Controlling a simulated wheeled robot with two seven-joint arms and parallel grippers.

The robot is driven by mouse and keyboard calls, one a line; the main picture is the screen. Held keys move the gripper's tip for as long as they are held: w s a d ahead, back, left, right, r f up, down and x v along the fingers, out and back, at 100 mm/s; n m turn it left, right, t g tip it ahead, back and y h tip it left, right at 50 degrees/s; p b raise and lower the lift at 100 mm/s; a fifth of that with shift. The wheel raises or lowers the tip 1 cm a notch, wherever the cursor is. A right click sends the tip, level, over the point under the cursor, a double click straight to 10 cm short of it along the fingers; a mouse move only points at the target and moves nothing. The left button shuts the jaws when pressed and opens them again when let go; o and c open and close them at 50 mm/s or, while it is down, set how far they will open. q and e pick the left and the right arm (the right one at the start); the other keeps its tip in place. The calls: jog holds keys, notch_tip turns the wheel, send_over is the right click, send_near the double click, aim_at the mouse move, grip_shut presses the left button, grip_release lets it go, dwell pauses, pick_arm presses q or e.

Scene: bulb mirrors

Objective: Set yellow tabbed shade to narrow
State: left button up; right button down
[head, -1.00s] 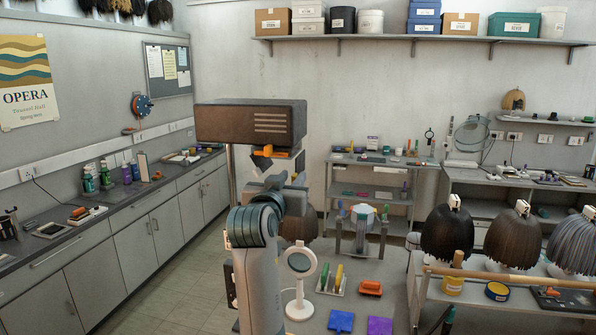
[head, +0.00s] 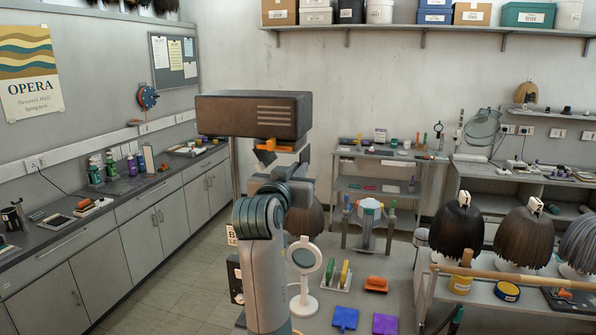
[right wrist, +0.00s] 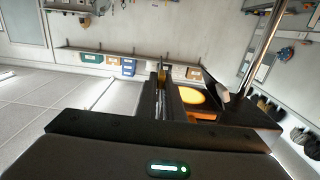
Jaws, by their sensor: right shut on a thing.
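A dark bronze, box-shaped lamp shade (head: 253,115) with pale slits stands high on a pole, left of centre in the head view. An orange-yellow tab (head: 285,147) shows under its lower edge. My right gripper (head: 264,157) is up at the underside of the shade, at the tab. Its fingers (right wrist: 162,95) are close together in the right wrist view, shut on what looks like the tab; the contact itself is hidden. A glowing orange disc (right wrist: 190,96) shows beside the fingers. I cannot read the shade's setting. My left gripper is not in view.
The metal pole (right wrist: 262,48) stands close beside the gripper. Below are a round mirror (head: 304,262), an orange block (head: 376,285), and blue (head: 345,318) and purple (head: 385,324) squares. Wig heads (head: 458,230) stand at right. Floor (head: 170,270) is clear at left.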

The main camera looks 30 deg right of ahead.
jog(key=shift+w+a+f+m+b, duration=0.15)
jog(key=shift+m+b, duration=0.45)
jog(key=shift+b, duration=0.45)
jog(key=shift+w+a+r+m+b, duration=0.15)
jog(key=shift+w+m+b, duration=0.05)
jog(key=shift+m+b, duration=0.7)
jog(key=shift+w+a+r+m+b, duration=0.15)
jog(key=shift+w+m+b, duration=0.05)
jog(key=shift+m+b, duration=0.65)
jog(key=shift+w+a+r+m+b, duration=0.2)
jog(key=shift+m+b, duration=0.55)
jog(key=shift+b, duration=0.25)
jog(key=c, duration=1.9)
grip_release()
jog(key=shift+d+f, duration=0.1)
jog(key=shift+o, duration=0.2)
